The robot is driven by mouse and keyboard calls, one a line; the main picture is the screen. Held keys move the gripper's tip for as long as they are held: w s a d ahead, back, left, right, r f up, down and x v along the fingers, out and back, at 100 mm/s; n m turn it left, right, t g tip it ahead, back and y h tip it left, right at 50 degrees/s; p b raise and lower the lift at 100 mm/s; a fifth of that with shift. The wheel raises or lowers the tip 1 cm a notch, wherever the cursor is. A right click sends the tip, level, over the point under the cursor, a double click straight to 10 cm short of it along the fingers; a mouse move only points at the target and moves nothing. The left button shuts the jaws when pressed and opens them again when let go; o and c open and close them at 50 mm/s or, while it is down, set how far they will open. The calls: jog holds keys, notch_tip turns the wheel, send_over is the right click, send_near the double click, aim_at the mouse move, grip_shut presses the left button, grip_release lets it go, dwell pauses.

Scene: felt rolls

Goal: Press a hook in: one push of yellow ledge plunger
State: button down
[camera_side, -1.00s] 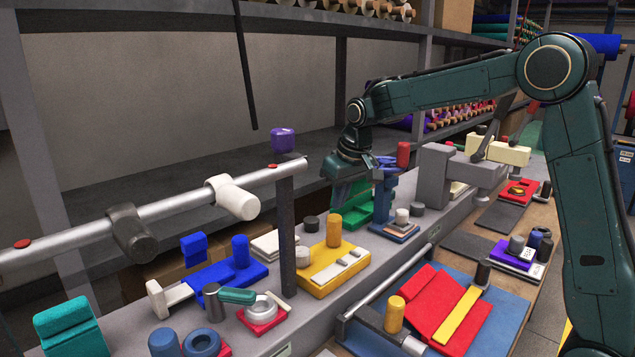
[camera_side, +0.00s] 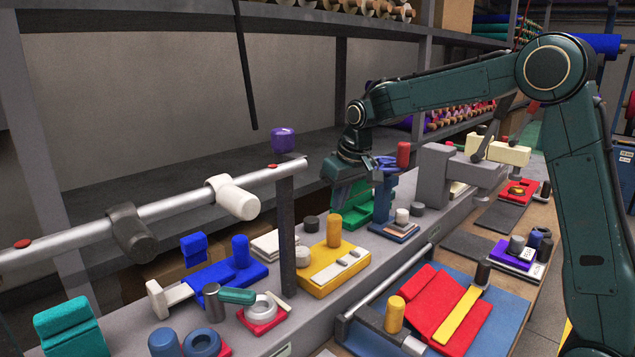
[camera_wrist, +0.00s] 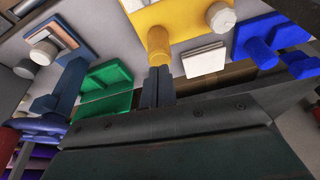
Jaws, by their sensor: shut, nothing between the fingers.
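A yellow plate (camera_side: 318,287) lies on the grey bench, with an upright yellow plunger (camera_side: 334,231) at its back and pale flat pieces on its front. In the wrist view the yellow plate (camera_wrist: 180,14) is at the top, and the yellow plunger (camera_wrist: 158,43) points toward my fingers. My gripper (camera_side: 338,206) is over the plunger, its fingers pointing down. In the wrist view my gripper (camera_wrist: 158,70) is shut and empty, its tips close to the plunger's end. I cannot tell whether they touch.
A dark post (camera_side: 287,235) stands just left of the yellow plate. A green fixture (camera_side: 358,203) and a blue stand (camera_side: 384,198) are close on the right. A blue fixture (camera_side: 225,272) lies to the left.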

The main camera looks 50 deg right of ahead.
jog(key=shift+f, duration=2)
jog(key=shift+r, duration=1.55)
jog(key=shift+r, duration=0.1)
jog(key=shift+r, duration=2.4)
jog(key=shift+r, duration=0.1)
notch_tip(320, 180, up, 13)
send_over(338, 218)
jog(key=s, duration=0.5)
jog(key=shift+w+a, duration=0.15)
jog(key=shift+a, duration=0.2)
